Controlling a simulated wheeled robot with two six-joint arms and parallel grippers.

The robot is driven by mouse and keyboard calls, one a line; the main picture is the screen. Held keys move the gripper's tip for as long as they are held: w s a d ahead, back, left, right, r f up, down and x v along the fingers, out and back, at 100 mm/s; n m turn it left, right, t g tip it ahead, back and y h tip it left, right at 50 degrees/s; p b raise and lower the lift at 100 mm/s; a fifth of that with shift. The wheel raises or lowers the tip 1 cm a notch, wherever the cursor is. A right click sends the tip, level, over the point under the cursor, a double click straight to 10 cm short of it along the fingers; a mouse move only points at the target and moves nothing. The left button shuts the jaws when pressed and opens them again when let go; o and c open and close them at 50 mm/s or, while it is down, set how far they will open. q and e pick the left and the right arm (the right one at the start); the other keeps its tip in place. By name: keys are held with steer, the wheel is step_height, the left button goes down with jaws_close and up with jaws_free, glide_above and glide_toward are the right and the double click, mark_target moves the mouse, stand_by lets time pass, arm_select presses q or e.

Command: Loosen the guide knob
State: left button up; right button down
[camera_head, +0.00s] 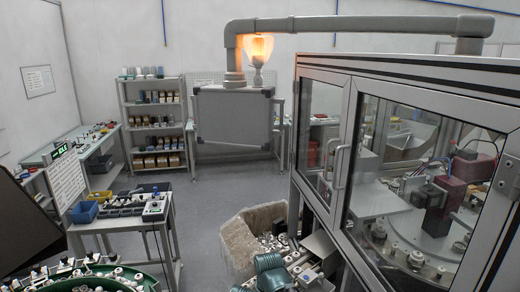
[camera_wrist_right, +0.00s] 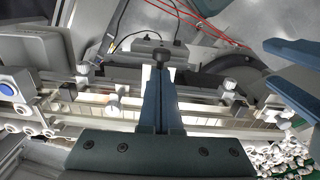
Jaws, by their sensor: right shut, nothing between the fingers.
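My right gripper (camera_wrist_right: 159,76) shows in the right wrist view. Its dark blue fingers are shut together with nothing between them. A small dark knob (camera_wrist_right: 162,56) shows at the fingertips in the picture; I cannot tell whether they touch it. Pale round knobs sit along the metal rails on both sides of the fingers, one on the left (camera_wrist_right: 112,104) and one on the right (camera_wrist_right: 228,86). I cannot tell which knob is the guide knob.
The rails (camera_wrist_right: 195,97) run across behind my fingers. The glazed machine cabinet (camera_head: 340,160) fills the right of the head view. A green bowl (camera_head: 150,275) with white parts is at lower left. Grey floor (camera_head: 205,215) is clear.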

steer(key=shift+r, duration=0.1)
step_height(320, 180, up, 6)
steer(key=p, duration=0.6)
steer(key=shift+s, duration=0.1)
